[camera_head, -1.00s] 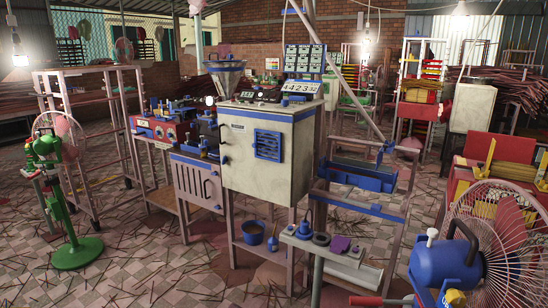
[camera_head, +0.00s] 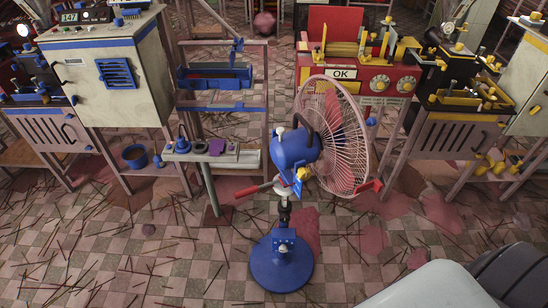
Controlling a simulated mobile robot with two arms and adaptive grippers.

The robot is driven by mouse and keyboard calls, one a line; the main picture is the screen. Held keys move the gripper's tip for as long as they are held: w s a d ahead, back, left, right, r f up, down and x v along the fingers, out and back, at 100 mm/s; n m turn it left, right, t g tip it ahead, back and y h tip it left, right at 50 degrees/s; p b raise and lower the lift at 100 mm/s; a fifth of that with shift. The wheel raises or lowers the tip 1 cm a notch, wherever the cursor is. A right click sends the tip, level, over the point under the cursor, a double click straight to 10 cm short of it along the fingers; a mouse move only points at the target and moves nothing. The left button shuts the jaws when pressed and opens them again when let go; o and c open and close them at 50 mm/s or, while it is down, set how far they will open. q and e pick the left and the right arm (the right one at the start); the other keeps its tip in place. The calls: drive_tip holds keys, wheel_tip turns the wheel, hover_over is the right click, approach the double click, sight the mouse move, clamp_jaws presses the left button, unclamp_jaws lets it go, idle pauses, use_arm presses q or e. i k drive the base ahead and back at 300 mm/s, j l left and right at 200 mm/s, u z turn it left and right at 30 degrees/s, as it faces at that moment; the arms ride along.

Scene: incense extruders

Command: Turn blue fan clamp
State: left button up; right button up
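A blue pedestal fan (camera_head: 296,145) stands in the middle of the camera_head view on a round blue base (camera_head: 282,265). Its pink wire cage (camera_head: 345,150) faces right. Below the motor are a red-tipped lever (camera_head: 251,191) pointing left and a yellow knob (camera_head: 301,174). A blue block (camera_head: 284,243) sits low on the post; I cannot tell which of these parts is the clamp. Another red-tipped piece (camera_head: 370,187) shows at the right of the cage. Neither of my grippers is in view.
A small stand with a grey top (camera_head: 244,159) is just left of the fan. A white-and-blue cabinet (camera_head: 110,75) is at the left, a red machine (camera_head: 345,77) marked OK behind.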

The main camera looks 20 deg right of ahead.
sight(284, 217)
drive_tip(key=z, duration=0.9)
